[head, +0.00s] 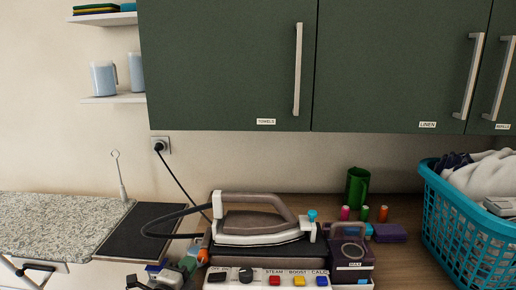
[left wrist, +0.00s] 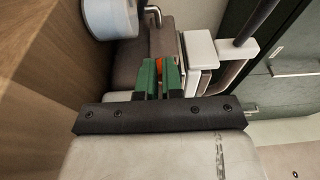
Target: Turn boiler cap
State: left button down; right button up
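The steam station (head: 258,275) stands on the wooden counter, with colored buttons on its front panel and an iron (head: 262,218) resting on top. At its left end is a small orange cap (head: 203,255), which I take for the boiler cap. My left gripper (head: 193,260), with green fingers, is at this cap from the left. In the left wrist view the cap (left wrist: 159,66) shows in the narrow gap between the green fingertips (left wrist: 160,68). I cannot tell whether both fingers press on it. The fingers partly hide it. My right gripper is not in view.
A purple-grey tank (head: 350,272) stands at the station's right. Behind are a green mug (head: 356,187) and several small spools. A teal laundry basket (head: 465,225) is at the right. The iron's cord arches left above my gripper. Green cabinets (head: 230,65) hang above.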

pick_arm(q)
jog(key=shift+a+f, duration=0.2)
jog(key=shift+f, duration=0.05)
dwell(0.3)
jog(key=shift+s+f+p, duration=0.2)
jog(key=shift+s+p, duration=0.4)
jog(key=shift+p, duration=0.05)
jog(key=v, duration=0.2)
jog(key=d+p+v, duration=0.1)
jog(key=v, duration=0.1)
jog(key=shift+s+a+r, duration=0.1)
jog(key=shift+s+r, duration=0.1)
jog(key=shift+s, duration=0.05)
jog(key=shift+f, duration=0.1)
